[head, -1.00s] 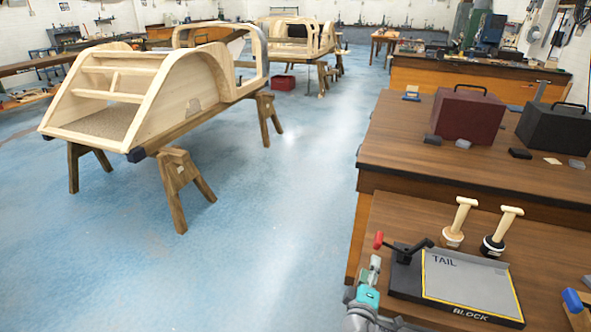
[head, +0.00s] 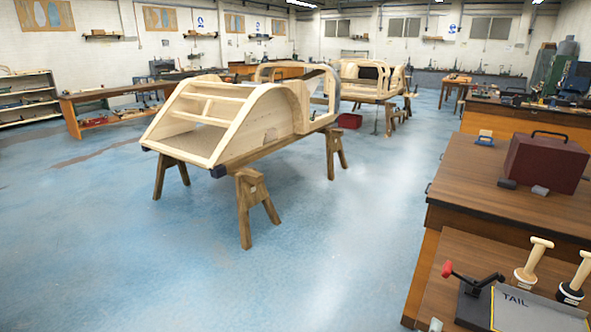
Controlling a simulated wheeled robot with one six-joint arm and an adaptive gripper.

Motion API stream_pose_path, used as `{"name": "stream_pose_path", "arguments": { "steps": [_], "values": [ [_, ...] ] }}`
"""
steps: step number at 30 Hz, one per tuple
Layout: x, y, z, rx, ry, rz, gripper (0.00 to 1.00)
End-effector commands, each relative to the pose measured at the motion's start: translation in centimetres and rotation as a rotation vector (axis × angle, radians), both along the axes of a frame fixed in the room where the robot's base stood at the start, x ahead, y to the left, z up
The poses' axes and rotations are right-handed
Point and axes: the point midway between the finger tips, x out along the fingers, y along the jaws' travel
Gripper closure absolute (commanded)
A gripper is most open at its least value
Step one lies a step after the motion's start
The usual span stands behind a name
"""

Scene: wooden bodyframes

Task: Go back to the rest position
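My gripper is not in the head view. Only a small pale piece shows at the bottom edge beside the near bench, too little to tell what it is. A wooden bodyframe (head: 263,131) rests on brown trestles (head: 247,200) in the middle of the floor. A second wooden bodyframe (head: 372,84) stands on trestles behind it.
The near bench (head: 462,258) at the lower right holds a TAIL board (head: 510,312), a red-knobbed lever (head: 447,269) and two pale-handled tools (head: 530,262). A dark red case (head: 545,162) stands on the bench behind. The blue floor (head: 330,250) at centre is clear.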

Motion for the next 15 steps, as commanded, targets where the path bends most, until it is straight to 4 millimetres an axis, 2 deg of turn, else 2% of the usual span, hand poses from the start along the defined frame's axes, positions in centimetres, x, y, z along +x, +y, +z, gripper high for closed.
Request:
{"name": "stream_pose_path", "arguments": {
  "steps": [8, 15],
  "values": [
    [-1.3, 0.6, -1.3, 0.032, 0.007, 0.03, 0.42],
    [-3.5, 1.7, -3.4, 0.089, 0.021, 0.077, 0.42]
  ]
}}
